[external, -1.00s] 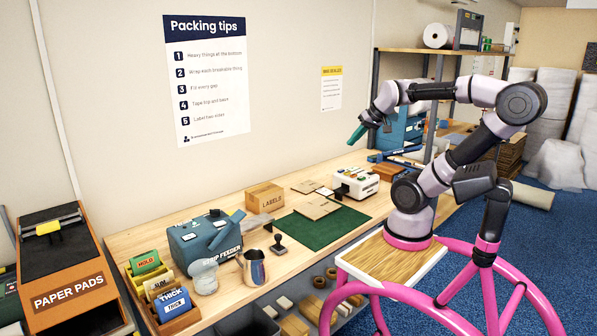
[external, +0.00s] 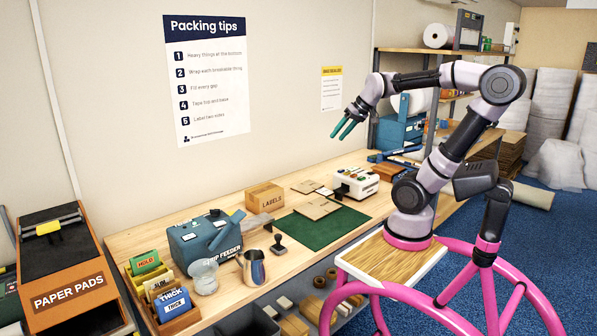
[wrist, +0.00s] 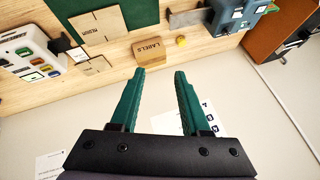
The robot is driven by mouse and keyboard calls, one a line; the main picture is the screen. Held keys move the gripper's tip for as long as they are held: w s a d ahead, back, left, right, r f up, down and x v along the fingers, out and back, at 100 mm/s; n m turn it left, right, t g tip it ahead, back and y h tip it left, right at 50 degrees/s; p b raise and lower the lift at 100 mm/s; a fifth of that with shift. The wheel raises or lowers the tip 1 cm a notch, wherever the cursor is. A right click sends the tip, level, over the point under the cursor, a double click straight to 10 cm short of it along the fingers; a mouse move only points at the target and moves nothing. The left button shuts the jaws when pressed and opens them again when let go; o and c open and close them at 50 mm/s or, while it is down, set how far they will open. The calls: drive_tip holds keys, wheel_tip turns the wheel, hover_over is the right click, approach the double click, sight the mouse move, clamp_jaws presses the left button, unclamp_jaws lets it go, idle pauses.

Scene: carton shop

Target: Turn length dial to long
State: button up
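The blue strip feeder (external: 192,250) stands on the workbench at the left in the external view. A small dark part (external: 215,213) sits on its top; I cannot tell whether this is the length dial, and no dial marking is readable. Part of the blue machine shows at the upper right of the wrist view (wrist: 236,14). My gripper (external: 341,136) is high above the bench, near the wall and well to the right of the feeder. Its green fingers are spread and empty in the wrist view (wrist: 160,76).
The bench holds a labels box (external: 264,196), a green mat (external: 318,232), a white machine with coloured buttons (external: 355,182), a metal jug (external: 253,268) and a stamp (external: 278,245). The air above the bench is clear.

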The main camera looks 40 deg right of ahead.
drive_tip(key=w+a+n+g+y, duration=0.1)
drive_tip(key=w+a+n, duration=0.2)
drive_tip(key=w+a, duration=0.6)
drive_tip(key=n+g, duration=0.2)
drive_tip(key=n, duration=0.7)
hover_over(215, 212)
drive_tip(key=s+d, duration=0.3)
drive_tip(key=d, duration=0.1)
wheel_tip(215, 212, down, 18)
drive_tip(key=shift+h, duration=0.3)
drive_tip(key=x, duration=1)
drive_tip(key=shift+w+a+f, duration=0.1)
drive_tip(key=shift+w+a, duration=0.05)
drive_tip(key=shift+a, duration=0.15)
clamp_jaws()
